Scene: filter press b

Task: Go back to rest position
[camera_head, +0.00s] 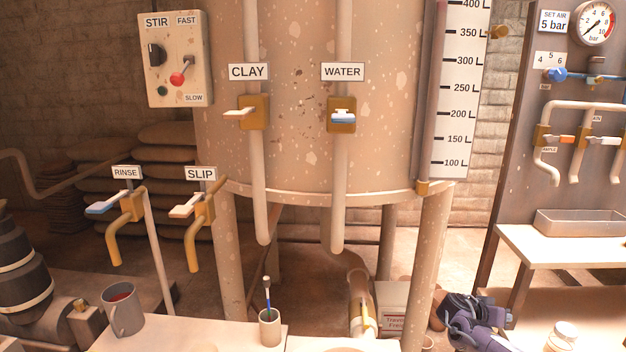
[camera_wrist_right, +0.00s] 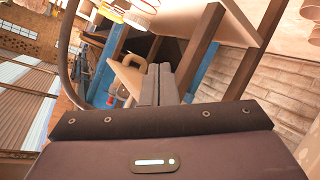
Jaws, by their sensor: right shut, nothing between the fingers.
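My right gripper (camera_head: 462,338) shows at the lower right of the head view, low beside the bench with the metal tray. In the right wrist view its two dark fingers (camera_wrist_right: 158,86) lie side by side, shut with nothing between them. It holds nothing and is apart from the valves. My left gripper is not in the head view.
A large tank (camera_head: 310,120) with CLAY (camera_head: 252,112) and WATER (camera_head: 341,114) valves stands ahead. RINSE (camera_head: 125,207) and SLIP (camera_head: 200,207) taps are at left. A mug (camera_head: 122,310) and a brush cup (camera_head: 269,328) stand on the front table. A bench (camera_head: 560,246) with a metal tray (camera_head: 580,222) is at right.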

